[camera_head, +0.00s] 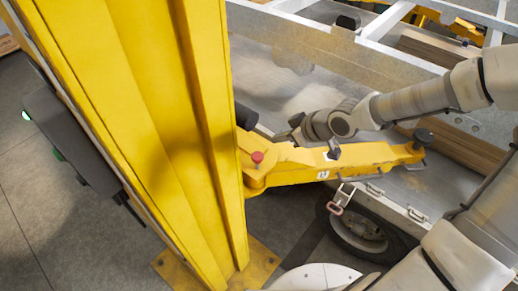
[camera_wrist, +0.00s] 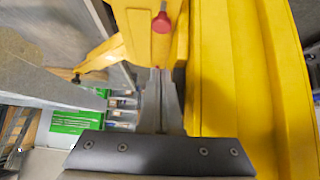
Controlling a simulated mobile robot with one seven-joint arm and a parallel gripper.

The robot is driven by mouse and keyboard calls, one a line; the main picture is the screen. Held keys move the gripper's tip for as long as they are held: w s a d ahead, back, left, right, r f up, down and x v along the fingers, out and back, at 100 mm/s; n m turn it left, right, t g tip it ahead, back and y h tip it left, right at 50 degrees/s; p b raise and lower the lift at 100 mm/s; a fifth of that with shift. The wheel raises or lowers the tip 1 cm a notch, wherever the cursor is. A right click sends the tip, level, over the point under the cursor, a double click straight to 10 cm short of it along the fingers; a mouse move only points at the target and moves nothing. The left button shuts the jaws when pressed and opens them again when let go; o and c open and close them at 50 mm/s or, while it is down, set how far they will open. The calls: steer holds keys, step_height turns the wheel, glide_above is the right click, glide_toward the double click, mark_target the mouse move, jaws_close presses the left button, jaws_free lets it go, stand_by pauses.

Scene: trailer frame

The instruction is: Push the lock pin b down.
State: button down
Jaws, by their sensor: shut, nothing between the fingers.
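A red-topped lock pin (camera_head: 257,157) stands on the yellow lift arm (camera_head: 345,163), close to where that arm meets the yellow post. No letter marks it, so I cannot confirm that it is pin b. The red knob also shows in the wrist view (camera_wrist: 161,22), raised above the yellow metal on a short stem. My gripper (camera_wrist: 161,76) is shut and empty, its fingertips close to the yellow bracket below the knob in that picture. I cannot tell whether they touch it. In the head view my gripper (camera_head: 282,136) is right of the pin, partly hard to make out.
The yellow post (camera_head: 165,120) rises just left of the pin. A grey trailer frame (camera_head: 385,55) lies behind my arm, with a wheel (camera_head: 360,232) below. A black round pad (camera_head: 423,136) sits at the lift arm's far end. A green-and-white panel (camera_wrist: 76,122) shows beyond.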

steer(key=b, duration=0.5)
glide_above(261, 159)
step_height(261, 159, down, 7)
steer(key=shift+f, duration=0.15)
step_height(261, 159, down, 3)
steer(key=shift+w+a+b, duration=0.1)
steer(key=shift+b, duration=0.35)
steer(key=shift+f, duration=0.55)
step_height(261, 159, down, 4)
steer(key=b, duration=0.3)
steer(key=shift+r, duration=0.15)
steer(key=shift+r, duration=0.1)
